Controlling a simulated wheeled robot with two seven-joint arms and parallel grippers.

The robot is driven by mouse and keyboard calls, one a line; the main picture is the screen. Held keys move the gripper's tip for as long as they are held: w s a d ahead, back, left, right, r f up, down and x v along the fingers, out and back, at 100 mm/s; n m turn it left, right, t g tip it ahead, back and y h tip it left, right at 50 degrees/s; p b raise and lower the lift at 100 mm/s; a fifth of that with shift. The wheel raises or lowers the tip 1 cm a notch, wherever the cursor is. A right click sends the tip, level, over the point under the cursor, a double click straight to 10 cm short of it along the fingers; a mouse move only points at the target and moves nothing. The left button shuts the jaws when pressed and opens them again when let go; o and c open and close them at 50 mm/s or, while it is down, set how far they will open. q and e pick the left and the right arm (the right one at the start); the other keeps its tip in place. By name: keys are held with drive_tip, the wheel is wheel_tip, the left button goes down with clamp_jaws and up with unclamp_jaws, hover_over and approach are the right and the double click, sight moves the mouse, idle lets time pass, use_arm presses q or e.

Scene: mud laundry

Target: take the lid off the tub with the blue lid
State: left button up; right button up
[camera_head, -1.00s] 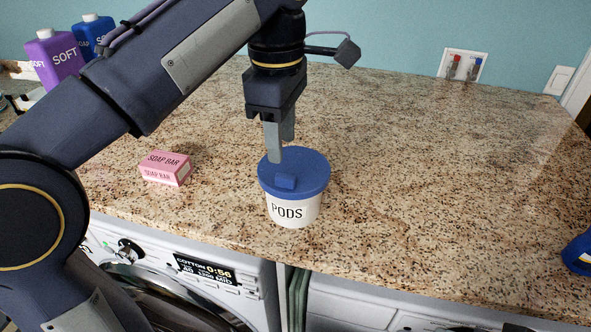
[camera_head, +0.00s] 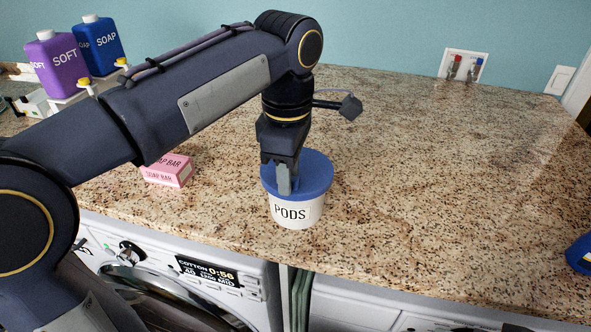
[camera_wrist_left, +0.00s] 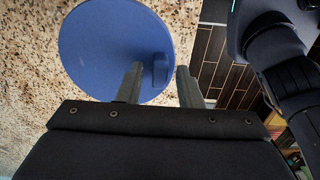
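The white tub (camera_head: 308,211) marked PODS stands upright on the counter. Its round blue lid (camera_head: 318,172) sits on top and also shows in the left wrist view (camera_wrist_left: 100,45). The lid has a small raised blue handle (camera_wrist_left: 160,70), which my gripper mostly hides in the head view. My left gripper (camera_head: 286,190) points down at the lid's near part. In the wrist view its two fingers (camera_wrist_left: 159,80) are apart, with the handle showing between their tips and gaps beside it. My right gripper is not in view.
A pink soap bar box (camera_head: 170,172) lies left of the tub, partly behind my arm. Purple (camera_head: 57,65) and blue (camera_head: 98,45) bottles stand at the back left. A blue object (camera_head: 581,254) is at the right edge. The granite counter (camera_head: 450,170) is clear right of the tub.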

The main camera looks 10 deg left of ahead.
use_arm(q)
clamp_jaws()
drive_tip(key=shift+r, duration=0.15)
